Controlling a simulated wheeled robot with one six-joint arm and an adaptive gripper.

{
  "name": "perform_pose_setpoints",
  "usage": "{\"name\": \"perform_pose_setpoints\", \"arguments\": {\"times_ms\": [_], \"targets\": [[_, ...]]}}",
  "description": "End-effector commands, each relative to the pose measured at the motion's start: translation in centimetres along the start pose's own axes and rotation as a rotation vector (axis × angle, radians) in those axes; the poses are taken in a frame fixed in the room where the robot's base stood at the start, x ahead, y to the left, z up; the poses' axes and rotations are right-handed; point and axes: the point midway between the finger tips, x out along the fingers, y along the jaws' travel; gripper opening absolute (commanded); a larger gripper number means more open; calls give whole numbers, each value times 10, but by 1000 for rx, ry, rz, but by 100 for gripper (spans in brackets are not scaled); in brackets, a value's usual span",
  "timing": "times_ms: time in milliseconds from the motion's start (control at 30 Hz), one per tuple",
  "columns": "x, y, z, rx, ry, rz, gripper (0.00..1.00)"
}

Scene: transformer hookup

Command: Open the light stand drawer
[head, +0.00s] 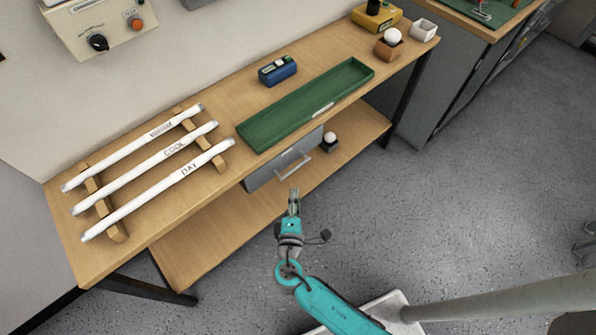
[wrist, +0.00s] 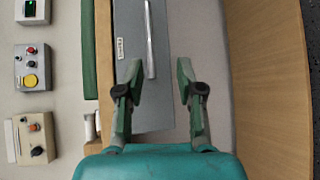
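The light stand drawer (head: 268,177) is a grey box front under the wooden bench top, below the green tray. It looks shut. Its pale bar handle (head: 294,166) sticks out toward me. In the wrist view the drawer front (wrist: 156,118) fills the middle, with a small label, and the handle (wrist: 150,40) runs up out of the picture. My gripper (head: 293,192) is in front of the drawer, apart from the handle. In the wrist view my gripper (wrist: 158,75) is open and empty, its fingers apart, with the handle's end showing ahead between them.
The bench top (head: 225,95) holds white tubes (head: 160,158) on wooden racks, a green tray (head: 260,132) and a blue box (head: 277,70). A lower shelf (head: 210,230) juts out below the drawer, bearing a small dark box with a white ball (head: 330,137).

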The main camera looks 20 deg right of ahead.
Motion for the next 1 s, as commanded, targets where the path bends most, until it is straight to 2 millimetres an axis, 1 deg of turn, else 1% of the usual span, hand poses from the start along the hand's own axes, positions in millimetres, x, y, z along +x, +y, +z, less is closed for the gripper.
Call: {"name": "perform_pose_setpoints", "arguments": {"times_ms": [33, 100, 267, 367, 700, 800, 1000], "targets": [[2, 6, -6, -11, -8, 18, 37], [4, 11, -9, -20, -19, 34, 37], [13, 13, -10, -25, -28, 41, 37], [25, 14, -9, -24, -29, 41, 37], [83, 16, -7, -24, -28, 39, 37], [96, 16, -7, -24, -27, 39, 37], [111, 16, -7, -24, -25, 39, 37]]}}
